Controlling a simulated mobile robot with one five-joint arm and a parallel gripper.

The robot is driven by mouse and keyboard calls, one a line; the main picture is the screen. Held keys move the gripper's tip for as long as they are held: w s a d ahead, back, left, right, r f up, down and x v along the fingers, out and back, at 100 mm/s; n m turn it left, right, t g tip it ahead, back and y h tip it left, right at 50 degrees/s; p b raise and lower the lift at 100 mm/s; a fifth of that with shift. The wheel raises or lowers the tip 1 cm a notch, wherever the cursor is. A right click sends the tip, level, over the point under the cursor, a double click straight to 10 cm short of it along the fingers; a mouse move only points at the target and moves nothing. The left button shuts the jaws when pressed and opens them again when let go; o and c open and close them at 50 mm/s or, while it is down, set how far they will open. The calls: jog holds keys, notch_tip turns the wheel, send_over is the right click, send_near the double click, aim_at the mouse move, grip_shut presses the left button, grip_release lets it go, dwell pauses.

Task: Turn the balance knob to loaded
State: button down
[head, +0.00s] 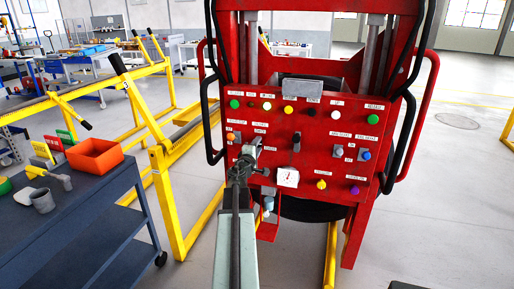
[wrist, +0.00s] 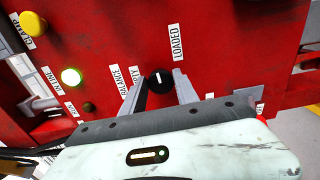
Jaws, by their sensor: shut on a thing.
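The black balance knob (wrist: 160,82) is between my gripper's two fingers in the wrist view, on the red panel (wrist: 220,70). Its short white mark stands nearly upright in that picture. The LOADED label (wrist: 177,42) is just above and right of the knob. The EMPTY label (wrist: 135,76) and the BALANCE label (wrist: 117,79) are to its left. My gripper (wrist: 159,89) is shut on the knob. In the head view my gripper (head: 250,150) is against the left middle of the panel and hides the knob.
The red machine carries several other knobs and buttons, a lever (head: 296,142) and a gauge (head: 288,177) close right of my gripper. A lit button (wrist: 71,77) shows in the wrist view. A yellow frame (head: 170,165) and a dark cart (head: 95,205) with an orange bin (head: 95,155) stand left.

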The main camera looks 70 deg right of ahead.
jog(key=shift+w, duration=0.1)
dwell(0.3)
jog(key=c, duration=0.9)
grip_release()
jog(key=shift+c, duration=0.2)
jog(key=shift+m, duration=0.3)
jog(key=a, duration=0.7)
jog(key=shift+s+a, duration=0.3)
jog(key=shift+a, duration=0.1)
